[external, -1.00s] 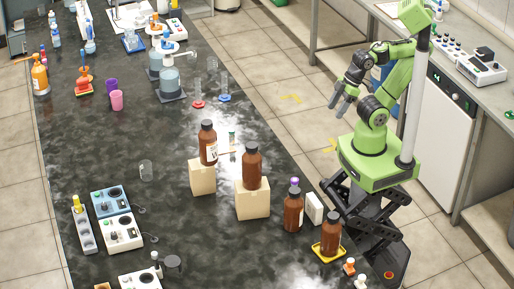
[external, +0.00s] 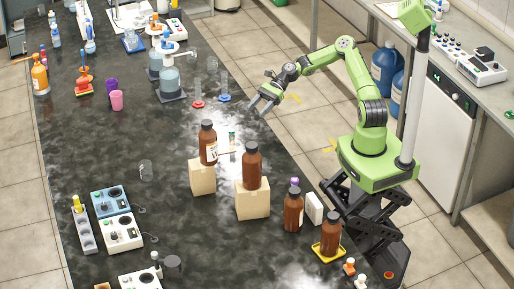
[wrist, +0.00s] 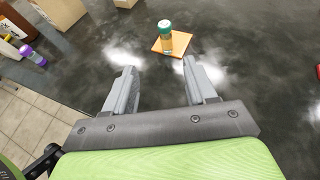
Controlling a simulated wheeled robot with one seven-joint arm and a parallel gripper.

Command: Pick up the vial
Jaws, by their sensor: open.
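The vial (wrist: 165,37) is small and upright, with a green cap and an amber body. It stands on an orange square pad (wrist: 180,45) on the dark bench. In the external view the vial (external: 231,138) is small, just right of a brown bottle on a block. My gripper (external: 262,107) is open and empty above the bench's right edge, behind and to the right of the vial. In the wrist view my gripper's two grey fingers (wrist: 161,82) are spread apart, and the vial is beyond their tips, between their lines.
Brown bottles on wooden blocks (external: 253,205) stand close to the vial, nearer the camera. More brown bottles (external: 293,210) stand near the bench's right edge. Red (external: 198,104) and blue (external: 224,98) bases are behind the vial. The bench immediately around the pad is clear.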

